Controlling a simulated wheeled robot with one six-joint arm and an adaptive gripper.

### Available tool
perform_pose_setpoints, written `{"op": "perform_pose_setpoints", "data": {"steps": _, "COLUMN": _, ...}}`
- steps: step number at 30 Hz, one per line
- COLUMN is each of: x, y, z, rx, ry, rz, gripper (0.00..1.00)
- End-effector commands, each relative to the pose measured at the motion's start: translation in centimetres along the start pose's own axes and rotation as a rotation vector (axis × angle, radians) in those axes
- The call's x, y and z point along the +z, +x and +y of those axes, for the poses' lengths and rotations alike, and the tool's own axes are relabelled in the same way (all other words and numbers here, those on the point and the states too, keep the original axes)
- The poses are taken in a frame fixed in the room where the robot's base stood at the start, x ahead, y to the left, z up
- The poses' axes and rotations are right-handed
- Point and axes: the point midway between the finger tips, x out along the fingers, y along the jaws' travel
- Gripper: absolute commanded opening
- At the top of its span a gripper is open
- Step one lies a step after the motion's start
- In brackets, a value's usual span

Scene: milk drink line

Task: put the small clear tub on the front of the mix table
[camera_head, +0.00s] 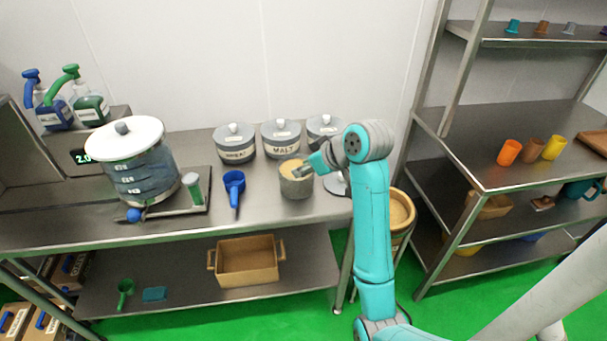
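A small see-through tub (296,186) with tan contents is on or just above the steel table (270,212), in front of the lidded canisters. I cannot tell whether its base touches the steel. My gripper (304,171) is at the tub's upper right rim. The fingers are small and partly hidden by my turquoise arm, so I cannot tell whether they are open or shut on the tub. I take this steel table to be the mix table, but no label shows that.
A large white-lidded dispenser (134,165) stands at the left. A blue scoop (234,184) lies left of the tub. Grey canisters, one labelled malt (281,138), line the back. A shelf rack (465,150) with cups stands at the right. The table's front strip is mostly clear.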

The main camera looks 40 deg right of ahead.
Motion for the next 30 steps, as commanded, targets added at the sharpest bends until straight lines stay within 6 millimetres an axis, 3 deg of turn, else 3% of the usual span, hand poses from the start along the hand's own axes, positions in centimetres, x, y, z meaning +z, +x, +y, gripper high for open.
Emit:
{"op": "perform_pose_setpoints", "data": {"steps": 8, "x": 0.1, "y": -0.2, "z": -0.1, "rx": -0.001, "ry": 0.002, "rz": 0.0, "gripper": 0.34}}
{"op": "perform_pose_setpoints", "data": {"steps": 13, "x": 1.9, "y": 1.6, "z": -1.7, "rx": -0.002, "ry": 0.029, "rz": 0.016, "gripper": 0.34}}
{"op": "perform_pose_setpoints", "data": {"steps": 21, "x": 8.4, "y": 6.0, "z": -7.5, "rx": 0.02, "ry": 0.114, "rz": 0.09, "gripper": 0.34}}
{"op": "perform_pose_setpoints", "data": {"steps": 30, "x": 16.5, "y": 7.2, "z": -13.7, "rx": 0.061, "ry": 0.179, "rz": 0.166, "gripper": 0.34}}
